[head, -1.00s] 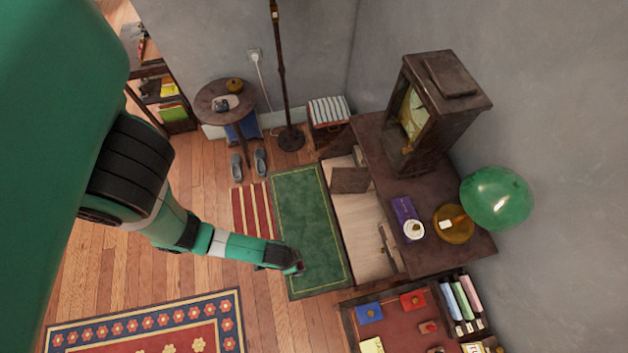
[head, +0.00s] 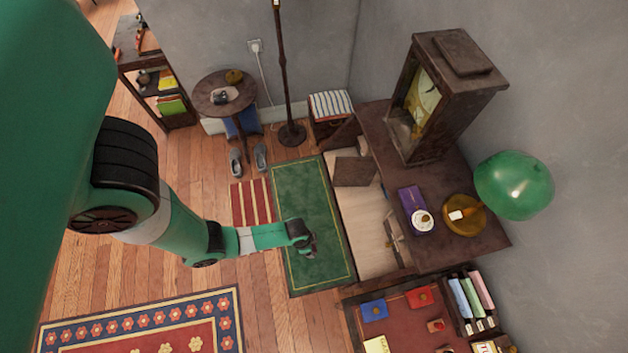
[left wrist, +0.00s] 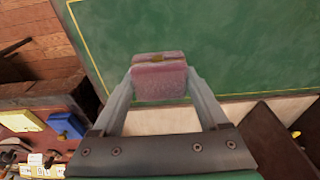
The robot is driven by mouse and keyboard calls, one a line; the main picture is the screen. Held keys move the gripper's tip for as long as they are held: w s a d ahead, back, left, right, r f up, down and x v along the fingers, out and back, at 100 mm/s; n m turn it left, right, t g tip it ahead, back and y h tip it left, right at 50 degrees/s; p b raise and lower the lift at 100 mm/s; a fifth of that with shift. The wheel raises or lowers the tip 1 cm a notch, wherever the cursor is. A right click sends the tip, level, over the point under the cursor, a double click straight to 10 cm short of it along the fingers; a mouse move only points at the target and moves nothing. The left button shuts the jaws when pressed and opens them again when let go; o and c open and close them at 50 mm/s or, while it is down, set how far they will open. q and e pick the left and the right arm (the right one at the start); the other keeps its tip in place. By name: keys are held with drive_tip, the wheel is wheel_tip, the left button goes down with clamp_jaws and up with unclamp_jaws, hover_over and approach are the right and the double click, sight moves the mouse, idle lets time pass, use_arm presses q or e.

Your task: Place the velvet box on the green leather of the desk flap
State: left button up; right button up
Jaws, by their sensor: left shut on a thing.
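The velvet box (left wrist: 159,80) is pink with a small gold clasp. In the left wrist view it sits between the two fingers of my left gripper (left wrist: 160,86), which is shut on it. The green leather of the desk flap (head: 312,220), edged with a thin gold line, lies below and beyond the box; it also fills the top of the left wrist view (left wrist: 230,45). In the head view my left gripper (head: 312,252) is over the lower middle of the leather, and the box is mostly hidden there. I cannot tell the gap between box and leather. My right gripper is not in view.
The desk top (head: 450,190) right of the flap carries a clock case (head: 440,95), a purple box (head: 411,199) and a green-shaded lamp (head: 513,184). A red-lined tray (head: 400,315) with small items is below the flap. Most of the leather is bare.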

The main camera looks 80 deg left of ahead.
use_arm(q)
drive_tip(key=shift+w+a+f+b, duration=0.2)
drive_tip(key=shift+f, duration=0.4)
drive_tip(key=shift+w+a+f+b, duration=0.2)
drive_tip(key=shift+f, duration=0.35)
drive_tip(key=shift+w+a+f, duration=0.15)
drive_tip(key=shift+w, duration=0.15)
drive_tip(key=f+b, duration=0.3)
drive_tip(key=shift+w+a+f, duration=0.1)
drive_tip(key=shift+w+a, duration=0.2)
drive_tip(key=shift+f, duration=0.25)
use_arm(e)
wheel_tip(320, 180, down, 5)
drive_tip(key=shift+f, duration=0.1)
use_arm(q)
drive_tip(key=shift+f, duration=0.15)
drive_tip(key=o, duration=1.3)
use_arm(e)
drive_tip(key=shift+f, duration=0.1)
